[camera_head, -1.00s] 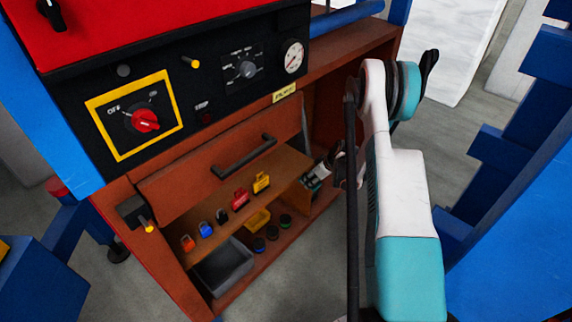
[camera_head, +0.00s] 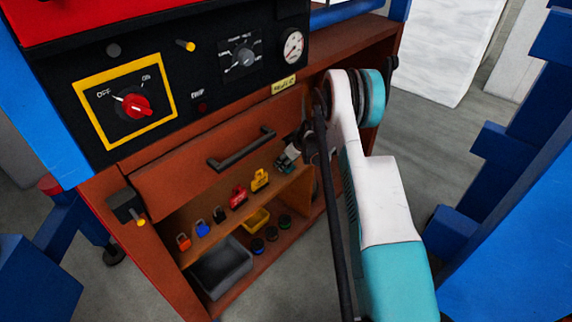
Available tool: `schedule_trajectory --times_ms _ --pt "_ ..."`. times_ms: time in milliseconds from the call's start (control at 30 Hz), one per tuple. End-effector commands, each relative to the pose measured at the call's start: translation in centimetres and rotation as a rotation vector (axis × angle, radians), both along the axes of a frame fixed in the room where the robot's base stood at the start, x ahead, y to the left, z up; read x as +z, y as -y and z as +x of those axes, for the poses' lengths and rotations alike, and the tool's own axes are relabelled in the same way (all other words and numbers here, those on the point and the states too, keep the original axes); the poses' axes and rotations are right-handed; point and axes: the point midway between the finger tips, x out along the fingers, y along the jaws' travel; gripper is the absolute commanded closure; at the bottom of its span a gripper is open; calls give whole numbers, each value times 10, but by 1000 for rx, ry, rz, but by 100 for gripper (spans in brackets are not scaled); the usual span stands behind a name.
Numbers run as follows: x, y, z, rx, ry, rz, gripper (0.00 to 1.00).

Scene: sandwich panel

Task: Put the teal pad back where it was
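My gripper (camera_head: 288,157) is in front of the cabinet, just right of the dark drawer handle and above the right end of the padlock shelf. It is small, seen from the side and partly covered by my arm. Pale and greenish patches show at its tip. I cannot tell whether these are finger parts or a held teal pad, or whether the fingers are shut. No separate teal pad can be made out on the shelf. A row of padlocks stands there: orange (camera_head: 183,242), blue (camera_head: 202,228), black (camera_head: 219,214), red (camera_head: 238,197) and yellow (camera_head: 260,180).
Below the shelf are a grey bin (camera_head: 222,268), a yellow tray (camera_head: 257,220) and several small dark discs (camera_head: 271,234). The drawer handle (camera_head: 241,148) juts out close to my gripper. The control panel with a red switch (camera_head: 136,105) is above. Blue frames flank the cabinet.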

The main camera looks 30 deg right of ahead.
Motion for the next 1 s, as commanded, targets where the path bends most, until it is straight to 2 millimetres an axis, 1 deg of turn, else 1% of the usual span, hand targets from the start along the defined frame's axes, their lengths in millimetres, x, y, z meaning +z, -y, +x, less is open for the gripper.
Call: schedule_trajectory --times_ms 33,233,367,400,433,467,833,933,1000 --pt "-3 1 0 -1 0 0 74" --pt "0 0 0 -1 1 1 74" --pt "-3 0 0 -1 1 1 74" --pt "-3 1 0 -1 1 1 46" --pt "-3 1 -1 -1 1 1 39" --pt "-3 1 -1 -1 1 1 35" --pt "-1 1 -1 -1 1 1 35" --pt "9 2 -5 -1 1 1 35" --pt "18 4 -9 -2 1 0 35"
